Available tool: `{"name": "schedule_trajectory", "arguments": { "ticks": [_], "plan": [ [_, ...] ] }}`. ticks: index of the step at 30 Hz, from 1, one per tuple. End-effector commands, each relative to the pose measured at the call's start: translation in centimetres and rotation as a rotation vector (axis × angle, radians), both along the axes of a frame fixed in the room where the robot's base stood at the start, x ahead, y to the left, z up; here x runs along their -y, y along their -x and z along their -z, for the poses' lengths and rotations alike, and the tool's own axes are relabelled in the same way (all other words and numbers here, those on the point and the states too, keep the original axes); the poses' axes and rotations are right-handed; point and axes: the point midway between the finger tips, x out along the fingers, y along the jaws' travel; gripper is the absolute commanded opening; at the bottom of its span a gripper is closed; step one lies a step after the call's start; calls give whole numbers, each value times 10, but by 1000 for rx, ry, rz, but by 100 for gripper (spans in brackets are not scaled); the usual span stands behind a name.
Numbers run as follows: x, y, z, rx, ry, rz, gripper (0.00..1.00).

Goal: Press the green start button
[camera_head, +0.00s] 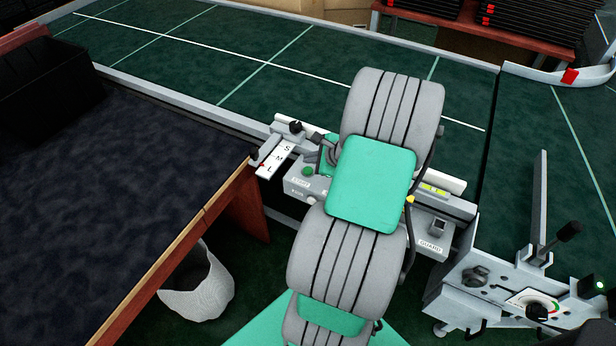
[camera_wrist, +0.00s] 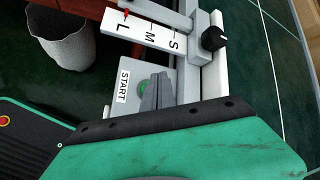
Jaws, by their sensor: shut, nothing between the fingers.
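The green start button (camera_wrist: 143,87) is a round button on a light grey control box (camera_wrist: 132,70), beside a white label reading START (camera_wrist: 123,87). In the wrist view my gripper (camera_wrist: 161,78) is shut and empty, with its dark fingers over the box just right of the button and covering part of it. I cannot tell whether the fingertips touch the button or the box. In the head view the green button (camera_head: 307,171) shows on the front of the box, left of my arm. My arm hides most of the gripper there.
A size plate marked S, M, L (camera_head: 276,160) with a black knob (camera_head: 295,126) sits left of the box. A GUARD label (camera_head: 430,246) and a switch are to the right. A dark-topped table (camera_head: 110,190) and a white bin (camera_head: 197,285) lie left. The green conveyor (camera_head: 240,70) runs behind.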

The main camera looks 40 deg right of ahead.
Motion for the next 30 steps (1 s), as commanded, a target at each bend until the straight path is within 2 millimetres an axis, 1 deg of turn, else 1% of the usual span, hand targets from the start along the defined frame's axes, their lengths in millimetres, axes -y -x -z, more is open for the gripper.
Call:
{"name": "schedule_trajectory", "arguments": {
  "ticks": [1, 5, 30],
  "plan": [
    [0, 0, 9, 0, 0, 0, 0],
    [0, 0, 17, 0, 0, 0, 0],
    [0, 0, 16, 0, 0, 0, 0]
  ]
}}
